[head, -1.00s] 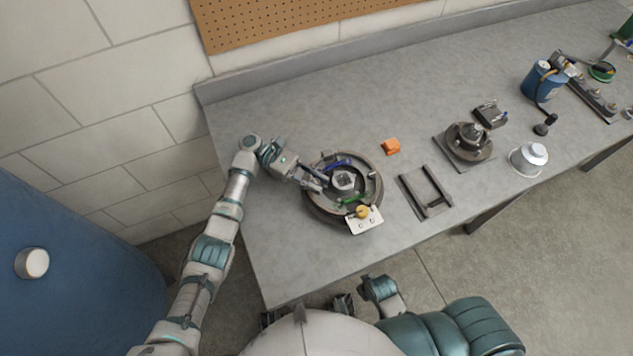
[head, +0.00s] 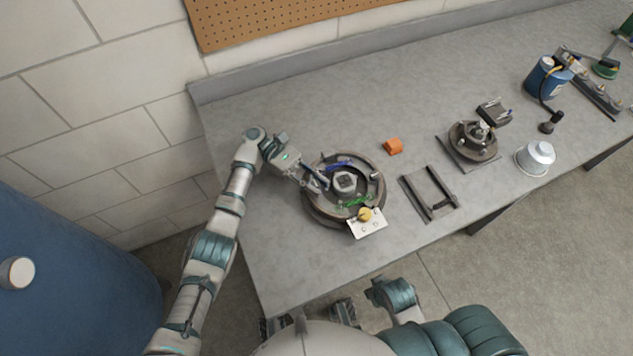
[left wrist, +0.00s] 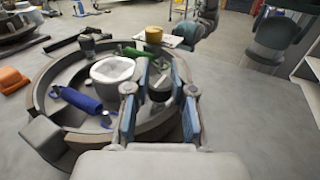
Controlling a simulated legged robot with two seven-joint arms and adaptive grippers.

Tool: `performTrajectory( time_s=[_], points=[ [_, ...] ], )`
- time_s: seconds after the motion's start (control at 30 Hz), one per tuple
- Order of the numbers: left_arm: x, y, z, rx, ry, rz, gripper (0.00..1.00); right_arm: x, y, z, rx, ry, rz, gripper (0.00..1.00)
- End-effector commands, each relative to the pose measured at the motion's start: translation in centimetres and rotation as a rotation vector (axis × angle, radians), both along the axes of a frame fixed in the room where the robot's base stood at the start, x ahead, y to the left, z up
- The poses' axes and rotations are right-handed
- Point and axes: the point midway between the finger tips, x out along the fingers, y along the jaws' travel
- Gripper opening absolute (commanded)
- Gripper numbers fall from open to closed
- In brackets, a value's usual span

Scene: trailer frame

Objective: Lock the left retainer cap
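A dark round fixture (head: 314,212) sits on the bench, with a pale hex hub (head: 345,182), a blue handle (head: 337,165) and a green handle (head: 356,201). My left gripper (head: 320,182) reaches over its left side. In the left wrist view, my left gripper's blue-padded fingers (left wrist: 161,100) stand apart on either side of a small grey cap (left wrist: 160,84) on the ring. I cannot tell whether the pads touch the cap. The blue handle (left wrist: 82,100) lies left of the fingers; the hub (left wrist: 113,75) is just behind.
A white plate (head: 366,227) with a yellow knob (head: 365,214) is at the fixture's front edge. An orange block (head: 394,146), a dark open frame (head: 413,196), a second round assembly (head: 473,142) and a white container (head: 535,157) stand to the right. The bench left of the fixture is clear.

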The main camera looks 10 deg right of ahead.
Motion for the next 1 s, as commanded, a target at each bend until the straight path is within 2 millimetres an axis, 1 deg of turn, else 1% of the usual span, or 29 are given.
performTrajectory(
  time_s=[0.03, 0.1, 0.37, 0.47, 0.57, 0.8, 0.9, 1.0],
  points=[
    [0.2, 0.0, 0.2, -0.002, -0.002, 0.007, 0.36, 0.0, 0.0, 0.0, 0.000, 0.000, 0.000, 0.26],
    [0.1, 0.0, 0.2, -0.002, -0.002, 0.006, 0.50, 0.0, 0.0, 0.0, 0.000, 0.000, 0.000, 0.26],
    [-0.1, -0.1, 0.2, -0.001, -0.002, 0.002, 0.50, 0.1, 0.0, 0.0, 0.000, -0.002, 0.000, 0.26],
    [0.0, -0.1, 0.6, -0.003, -0.003, 0.001, 0.50, 0.0, 0.0, 0.1, 0.001, -0.005, 0.000, 0.26],
    [0.0, -0.1, 2.0, -0.004, -0.006, 0.001, 0.50, 0.0, 0.0, 0.1, 0.001, -0.005, 0.000, 0.26],
    [0.1, -0.1, 6.9, -0.003, -0.005, 0.002, 0.50, 0.0, 0.0, 0.1, 0.000, -0.004, 0.000, 0.26],
    [0.2, -0.1, 8.5, -0.003, -0.004, 0.003, 0.50, -0.1, 0.0, 0.1, 0.000, -0.004, 0.000, 0.26],
    [0.2, -0.1, 9.5, -0.002, -0.002, 0.002, 0.50, -0.1, 0.0, 0.1, 0.001, -0.004, 0.000, 0.26]
  ],
)
